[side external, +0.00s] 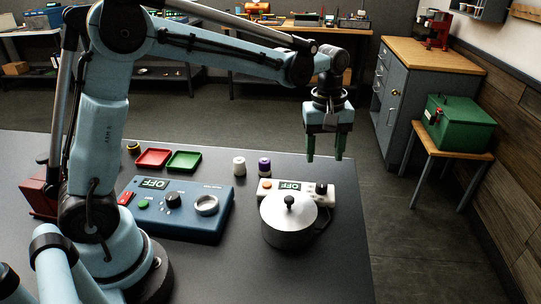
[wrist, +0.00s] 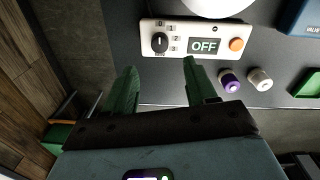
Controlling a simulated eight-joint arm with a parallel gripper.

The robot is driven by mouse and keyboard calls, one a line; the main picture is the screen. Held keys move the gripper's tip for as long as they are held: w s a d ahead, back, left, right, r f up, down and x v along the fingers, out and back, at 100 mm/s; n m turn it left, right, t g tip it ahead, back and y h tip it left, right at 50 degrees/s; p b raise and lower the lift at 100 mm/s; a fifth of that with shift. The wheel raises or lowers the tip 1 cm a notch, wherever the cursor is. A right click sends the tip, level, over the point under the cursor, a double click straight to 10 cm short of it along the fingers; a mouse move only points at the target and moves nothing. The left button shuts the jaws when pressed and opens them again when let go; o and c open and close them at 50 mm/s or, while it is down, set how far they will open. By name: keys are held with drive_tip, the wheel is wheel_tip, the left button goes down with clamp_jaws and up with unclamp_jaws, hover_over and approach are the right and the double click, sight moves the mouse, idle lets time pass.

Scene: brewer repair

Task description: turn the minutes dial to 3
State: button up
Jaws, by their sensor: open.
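The black dial (side external: 321,188) sits at the right end of the white control panel (side external: 266,196), beside a display reading OFF. In the wrist view the dial (wrist: 159,42) has a pale pointer line and small number marks beside it; the marks are too small to read surely. My gripper (side external: 325,158) is open and empty, fingers pointing down, above the table's far edge and behind the panel. In the wrist view my gripper's (wrist: 159,66) green fingertips are spread near the panel's edge, apart from the dial.
A lidded silver pot (side external: 284,224) stands right in front of the panel. A purple-topped bottle (side external: 264,167) and a white one (side external: 239,166) stand left of it. A blue control box (side external: 188,222) and red (side external: 154,158) and green (side external: 184,161) trays are further left.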

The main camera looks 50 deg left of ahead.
sight(322, 184)
wheel_tip(322, 184, down, 9)
drive_tip(key=shift+w+d+r, duration=0.1)
drive_tip(key=shift+r, duration=0.05)
idle(0.4)
clamp_jaws()
